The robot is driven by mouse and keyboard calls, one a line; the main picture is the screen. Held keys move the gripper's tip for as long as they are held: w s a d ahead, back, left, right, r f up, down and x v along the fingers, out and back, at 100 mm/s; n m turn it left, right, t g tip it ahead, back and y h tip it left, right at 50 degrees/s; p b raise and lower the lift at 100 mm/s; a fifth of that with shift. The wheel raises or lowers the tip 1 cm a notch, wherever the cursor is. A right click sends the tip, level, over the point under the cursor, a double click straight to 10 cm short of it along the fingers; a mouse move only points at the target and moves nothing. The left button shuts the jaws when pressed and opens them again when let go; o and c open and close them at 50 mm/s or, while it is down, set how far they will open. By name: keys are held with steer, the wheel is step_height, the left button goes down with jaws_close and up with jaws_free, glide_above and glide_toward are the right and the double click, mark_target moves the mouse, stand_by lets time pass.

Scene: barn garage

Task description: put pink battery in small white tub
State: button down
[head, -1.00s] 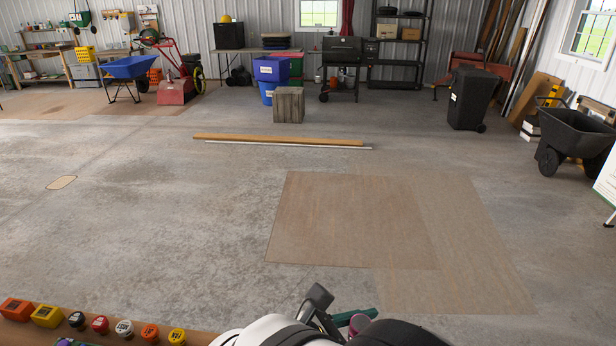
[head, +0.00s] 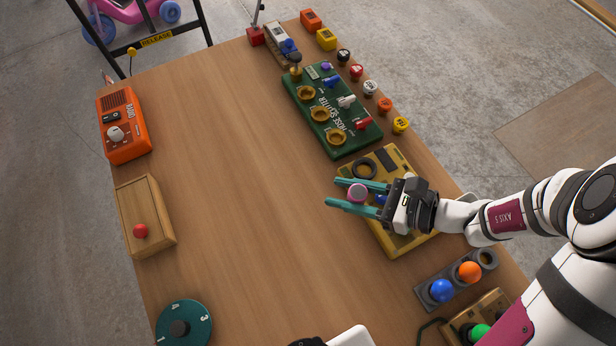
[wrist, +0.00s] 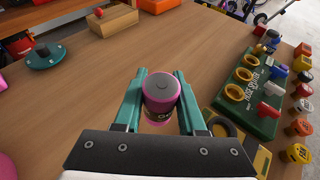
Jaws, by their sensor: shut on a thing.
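The pink battery (head: 357,192) is between the two teal fingers of my gripper (head: 332,193), above the table near the yellow device. I cannot make out a small white tub in either view now.
On the wooden table (head: 240,150) stand a green hose splitter board (head: 330,105), a yellow device (head: 395,240), an orange radio (head: 123,125), a wooden box (head: 147,215) with a red knob and a teal dial (head: 184,325). The middle of the table is clear.

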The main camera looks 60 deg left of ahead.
steer(key=w+a+f+m+t+y, duration=0.1)
steer(key=w+a+m+t+y, duration=0.15)
steer(key=m+t, duration=0.25)
glide_above(296, 189)
steer(key=f, duration=0.7)
steer(key=shift+w+d, duration=0.15)
steer(key=shift+w, duration=0.05)
steer(key=shift+t, duration=0.3)
steer(key=shift+s+a+f, duration=0.1)
steer(key=shift+f, duration=1)
steer(key=shift+s+a+f, duration=0.1)
steer(key=shift+f, duration=1)
steer(key=shift+c, duration=2.4)
jaws_free()
steer(key=shift+f, duration=0.1)
